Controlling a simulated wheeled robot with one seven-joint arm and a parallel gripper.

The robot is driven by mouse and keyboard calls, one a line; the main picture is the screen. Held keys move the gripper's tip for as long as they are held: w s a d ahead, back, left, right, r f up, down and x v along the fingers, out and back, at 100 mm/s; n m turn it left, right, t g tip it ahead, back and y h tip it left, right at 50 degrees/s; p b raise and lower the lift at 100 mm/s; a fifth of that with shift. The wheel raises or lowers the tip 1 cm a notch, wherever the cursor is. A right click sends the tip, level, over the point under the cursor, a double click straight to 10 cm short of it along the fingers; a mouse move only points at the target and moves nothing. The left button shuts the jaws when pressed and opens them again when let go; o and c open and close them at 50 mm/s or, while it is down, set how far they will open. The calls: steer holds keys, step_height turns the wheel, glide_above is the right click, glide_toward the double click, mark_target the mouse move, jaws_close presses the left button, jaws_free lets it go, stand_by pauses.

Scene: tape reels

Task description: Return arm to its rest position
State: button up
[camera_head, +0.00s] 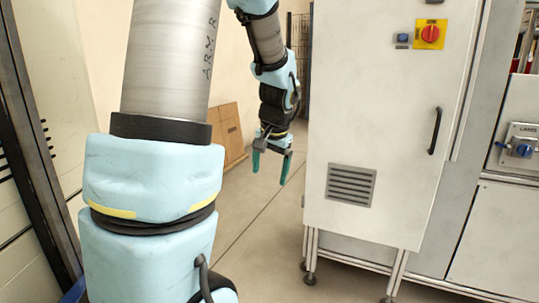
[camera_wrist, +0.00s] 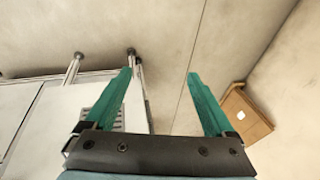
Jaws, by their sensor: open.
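My gripper (camera_head: 271,168) hangs at the end of my arm in the head view, with its two green fingers pointing down. It is to the left of the tall grey cabinet and clear of it, above the floor. In the wrist view my gripper (camera_wrist: 160,90) shows its green fingers spread wide apart, with nothing between them but floor further off. My arm is bent, its light blue and metal links filling the left of the head view.
A grey cabinet (camera_head: 385,100) on legs, with a vent, a black handle and a red-yellow switch (camera_head: 430,34), stands right of my gripper. Brown cardboard (camera_head: 230,128) leans by the wall behind. It also shows in the wrist view (camera_wrist: 243,120). Open floor (camera_head: 262,235) lies below my gripper.

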steer(key=s+a+f+n+g+h, duration=0.1)
steer(key=s+a+f+n, duration=0.15)
steer(key=s, duration=0.45)
steer(key=s+a+f+n+g, duration=0.1)
steer(key=s+a+f+n, duration=0.2)
steer(key=s, duration=0.4)
step_height(320, 180, up, 15)
steer(key=a+m+p, duration=0.1)
steer(key=p, duration=1.4)
steer(key=shift+s+r+p, duration=0.2)
steer(key=shift+s+p, duration=0.1)
steer(key=shift+p, duration=0.05)
steer(key=shift+a, duration=0.1)
steer(key=shift+c, duration=0.4)
